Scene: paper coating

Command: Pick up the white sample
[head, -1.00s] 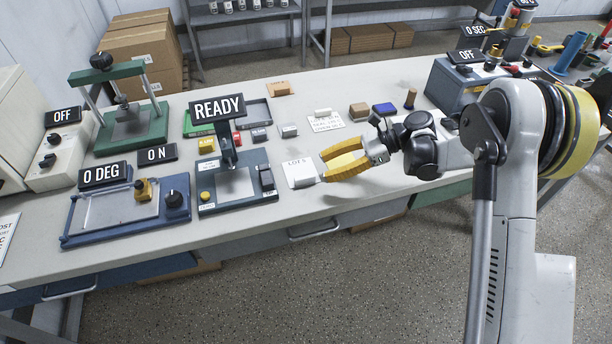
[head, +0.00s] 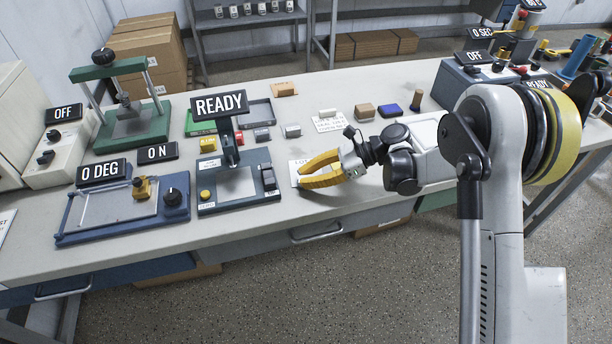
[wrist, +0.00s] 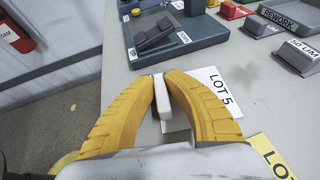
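The white sample (wrist: 163,98) is a small white block in the wrist view, between the fingertips with a finger against each side. My gripper (head: 302,175) has yellow fingers and is low over the LOT 5 card; it also shows in the wrist view (wrist: 162,80). The fingers look shut on the sample. The LOT 5 card (wrist: 222,92) lies flat under and beside the sample. In the head view the fingers hide the sample, and I cannot tell whether it is clear of the table.
A blue device with a READY sign (head: 238,185) stands just left of my gripper. Small blocks, among them a grey one (head: 291,130) and a blue one (head: 391,108), lie farther back. The table's front edge is near. A yellow label (wrist: 268,152) lies at lower right.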

